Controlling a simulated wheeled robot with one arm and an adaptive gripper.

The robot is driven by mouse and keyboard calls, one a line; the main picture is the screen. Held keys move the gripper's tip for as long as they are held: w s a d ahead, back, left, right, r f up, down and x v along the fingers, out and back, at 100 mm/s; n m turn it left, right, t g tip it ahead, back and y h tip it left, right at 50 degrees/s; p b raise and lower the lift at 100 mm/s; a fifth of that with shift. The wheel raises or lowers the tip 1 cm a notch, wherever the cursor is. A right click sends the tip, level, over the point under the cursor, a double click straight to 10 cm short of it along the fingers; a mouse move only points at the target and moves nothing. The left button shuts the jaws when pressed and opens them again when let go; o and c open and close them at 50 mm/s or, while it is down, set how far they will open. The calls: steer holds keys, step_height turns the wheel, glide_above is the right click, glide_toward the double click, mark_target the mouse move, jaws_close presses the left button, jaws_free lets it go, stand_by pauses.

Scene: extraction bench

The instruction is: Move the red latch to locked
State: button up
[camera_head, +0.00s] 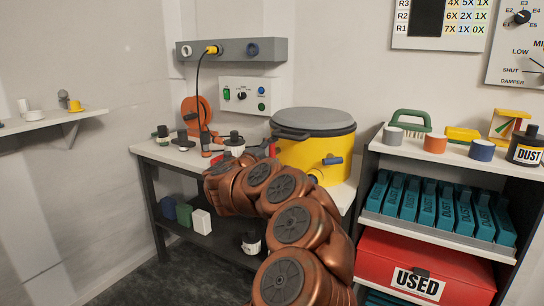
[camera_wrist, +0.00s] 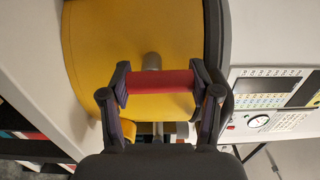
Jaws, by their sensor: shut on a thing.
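The red latch (camera_wrist: 160,81) is a short red bar on the side of the yellow drum (camera_wrist: 100,45). A grey stem (camera_wrist: 152,61) shows behind it on the drum wall. My gripper (camera_wrist: 160,84) has one finger at each end of the bar and is shut on it. In the head view a small red part of the latch (camera_head: 272,149) shows at the left side of the yellow drum (camera_head: 305,162), under its grey lid (camera_head: 318,121). My arm hides most of the gripper there. I cannot tell the latch's locked position.
The bench (camera_head: 160,152) holds an orange reel (camera_head: 196,112) and several small dark items left of the drum. A blue knob (camera_head: 333,160) sticks out of the drum's front. A shelf with teal cartridges (camera_head: 430,205) and a red box (camera_head: 400,262) stands to the right.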

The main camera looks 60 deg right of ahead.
steer(key=shift+f, duration=0.15)
stand_by(0.3)
steer(key=o, duration=0.9)
steer(key=shift+c, duration=0.2)
steer(key=o, duration=0.3)
steer(key=shift+a, duration=0.15)
steer(key=a, duration=0.7)
steer(key=shift+s+a, duration=0.2)
steer(key=shift+a, duration=0.2)
